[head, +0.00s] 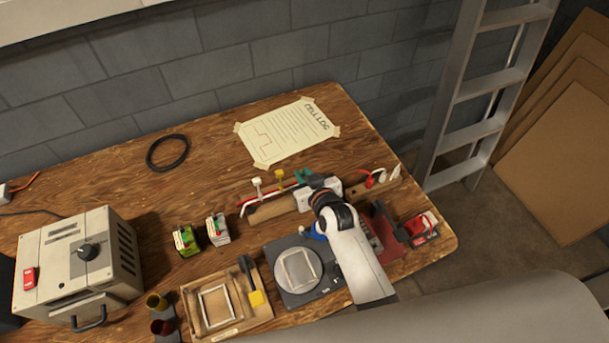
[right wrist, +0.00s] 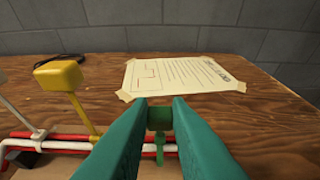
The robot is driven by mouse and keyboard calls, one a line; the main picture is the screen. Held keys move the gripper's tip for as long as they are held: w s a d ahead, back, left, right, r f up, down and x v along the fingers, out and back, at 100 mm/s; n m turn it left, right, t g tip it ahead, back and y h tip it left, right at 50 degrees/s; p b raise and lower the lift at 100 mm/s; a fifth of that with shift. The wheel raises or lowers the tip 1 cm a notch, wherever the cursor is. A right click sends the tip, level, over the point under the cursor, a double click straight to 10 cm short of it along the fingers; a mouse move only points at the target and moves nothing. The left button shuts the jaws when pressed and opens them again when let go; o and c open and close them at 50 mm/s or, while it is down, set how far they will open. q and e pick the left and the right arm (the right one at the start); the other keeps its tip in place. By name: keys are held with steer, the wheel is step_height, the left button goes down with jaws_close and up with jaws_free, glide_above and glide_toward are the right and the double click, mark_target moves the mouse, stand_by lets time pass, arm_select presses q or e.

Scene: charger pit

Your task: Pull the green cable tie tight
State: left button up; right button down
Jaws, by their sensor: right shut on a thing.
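The green cable tie's block-shaped end (right wrist: 159,118) sits between the fingertips of my right gripper (right wrist: 159,104) in the right wrist view. Its thin strap runs down to the red and white cables (right wrist: 55,142). My right gripper, with teal fingers, is shut on this end; it also shows in the head view (head: 314,181). A yellow cable tie (right wrist: 80,76) stands upright to the left of it, with a white cable tie (head: 257,183) further left. The green tie's loop around the cables is mostly hidden by the fingers. My left gripper is not in view.
The cables lie along a wooden block (head: 270,209) on the workbench. A taped paper sheet (head: 288,132) lies behind. A grey device with a round plate (head: 299,268) and a wooden tray (head: 228,318) are in front. A ladder (head: 487,90) stands right of the bench.

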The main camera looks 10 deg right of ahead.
arm_select(q)
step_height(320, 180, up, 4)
steer(key=p, duration=0.2)
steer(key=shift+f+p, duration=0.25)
steer(key=shift+p, duration=0.05)
arm_select(e)
step_height(320, 180, up, 4)
steer(key=shift+f, duration=0.15)
steer(key=c, duration=1.3)
jaws_free()
arm_select(q)
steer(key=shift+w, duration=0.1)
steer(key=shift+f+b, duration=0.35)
steer(key=shift+b, duration=0.05)
arm_select(e)
steer(key=v, duration=1.2)
